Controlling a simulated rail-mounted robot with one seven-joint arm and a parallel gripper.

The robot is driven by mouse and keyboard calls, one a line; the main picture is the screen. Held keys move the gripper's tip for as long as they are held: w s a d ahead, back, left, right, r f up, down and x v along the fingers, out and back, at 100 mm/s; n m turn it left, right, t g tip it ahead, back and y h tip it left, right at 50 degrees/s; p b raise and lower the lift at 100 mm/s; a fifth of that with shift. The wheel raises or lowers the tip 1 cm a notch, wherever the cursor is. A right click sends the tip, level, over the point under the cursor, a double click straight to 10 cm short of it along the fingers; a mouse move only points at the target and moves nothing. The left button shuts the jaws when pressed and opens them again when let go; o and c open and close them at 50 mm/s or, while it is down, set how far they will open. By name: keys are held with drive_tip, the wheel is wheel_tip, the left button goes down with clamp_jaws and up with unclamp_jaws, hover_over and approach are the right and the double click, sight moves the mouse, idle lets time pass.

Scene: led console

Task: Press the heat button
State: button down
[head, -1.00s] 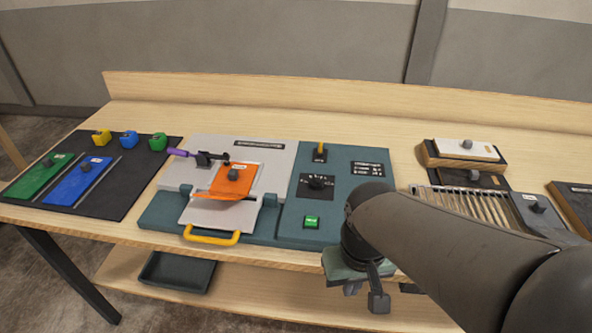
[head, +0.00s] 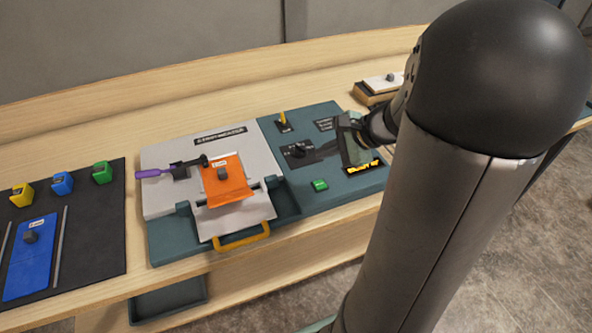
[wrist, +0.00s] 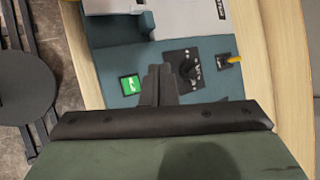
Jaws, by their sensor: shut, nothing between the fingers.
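The heat button is likely the small green square button (head: 320,185) on the teal control panel (head: 352,187); its label is too small to read. It also shows bright green in the wrist view (wrist: 130,85), left of my fingertips. My gripper (head: 314,153) is over the panel, behind the button in the head view and near the dark knob (head: 297,151). In the wrist view my gripper's fingers (wrist: 159,72) are together and empty, between the green button and the knob. The fingers appear apart from the button.
A yellow-tipped switch (head: 283,121) stands at the panel's back. Left are a grey press with an orange plate (head: 228,184) and a yellow handle (head: 241,236). A black mat (head: 97,235) holds coloured blocks.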

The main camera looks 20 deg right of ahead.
sight(324, 185)
drive_tip(key=shift+w+d+m, duration=0.15)
drive_tip(key=shift+d+m, duration=0.15)
drive_tip(key=shift+d, duration=0.1)
wheel_tip(324, 185, down, 9)
drive_tip(key=b, duration=0.7)
drive_tip(key=shift+r, duration=0.1)
idle(1.8)
drive_tip(key=shift+f+b, duration=0.4)
drive_tip(key=shift+b, duration=0.25)
drive_tip(key=shift+f+b, duration=0.4)
idle(0.4)
drive_tip(key=shift+r, duration=0.1)
drive_tip(key=shift+r+p, duration=0.6)
drive_tip(key=shift+r, duration=0.15)
